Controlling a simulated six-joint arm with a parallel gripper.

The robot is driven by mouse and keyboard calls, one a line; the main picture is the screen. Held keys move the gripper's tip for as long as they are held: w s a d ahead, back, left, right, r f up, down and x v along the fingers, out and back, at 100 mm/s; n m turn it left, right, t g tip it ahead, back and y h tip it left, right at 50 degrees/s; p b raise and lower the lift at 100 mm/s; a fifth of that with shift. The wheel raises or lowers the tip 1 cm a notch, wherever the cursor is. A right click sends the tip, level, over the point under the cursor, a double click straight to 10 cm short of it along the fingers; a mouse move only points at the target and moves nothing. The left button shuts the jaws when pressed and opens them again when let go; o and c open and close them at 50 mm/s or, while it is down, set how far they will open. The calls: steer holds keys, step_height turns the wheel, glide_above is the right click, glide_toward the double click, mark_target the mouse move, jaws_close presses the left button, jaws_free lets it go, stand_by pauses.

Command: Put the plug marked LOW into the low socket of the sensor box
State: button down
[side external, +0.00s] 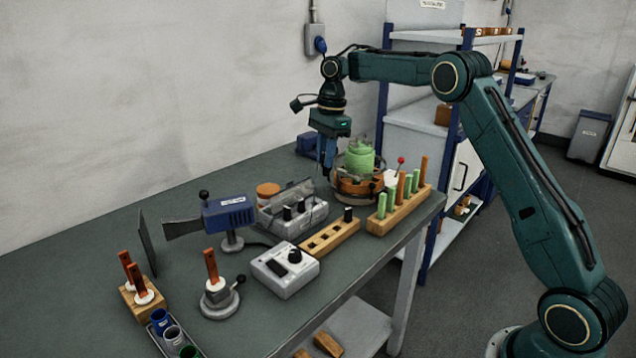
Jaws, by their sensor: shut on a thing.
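My gripper (326,172) points down above the back of the table, behind the wooden rack and right of the grey box. It is shut on a small dark plug, mostly hidden by the fingers; its marking cannot be read. The grey sensor box (312,221) has a raised clear lid, and two black plugs (287,213) stand upright in it. Its socket labels are too small to read. The wooden rack (318,243) in front has several square holes, and one black plug (348,214) stands at its right end.
A round copper-coloured stand with a green jar (359,158) is close right of my gripper. A wooden block with green and brown sticks (400,213) is beside it. A blue tool (229,212) stands left of the box. A grey knob box (285,272) is in front.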

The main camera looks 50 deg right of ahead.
steer(key=w+d+f+m, duration=0.1)
steer(key=w+f+m, duration=0.4)
steer(key=f+m, duration=0.1)
steer(key=shift+w+d+f+m+t, duration=0.15)
steer(key=shift+w+d+m+t, duration=0.15)
steer(key=shift+d+m+t, duration=0.1)
steer(key=shift+f, duration=0.15)
steer(key=shift+f, duration=1.45)
steer(key=shift+f, duration=1.8)
stand_by(0.5)
steer(key=c, duration=1.2)
jaws_free()
steer(key=shift+h, duration=0.3)
steer(key=shift+r, duration=0.1)
steer(key=shift+c, duration=0.5)
steer(key=shift+o, duration=0.3)
steer(key=shift+w+r, duration=0.1)
steer(key=shift+r, duration=0.15)
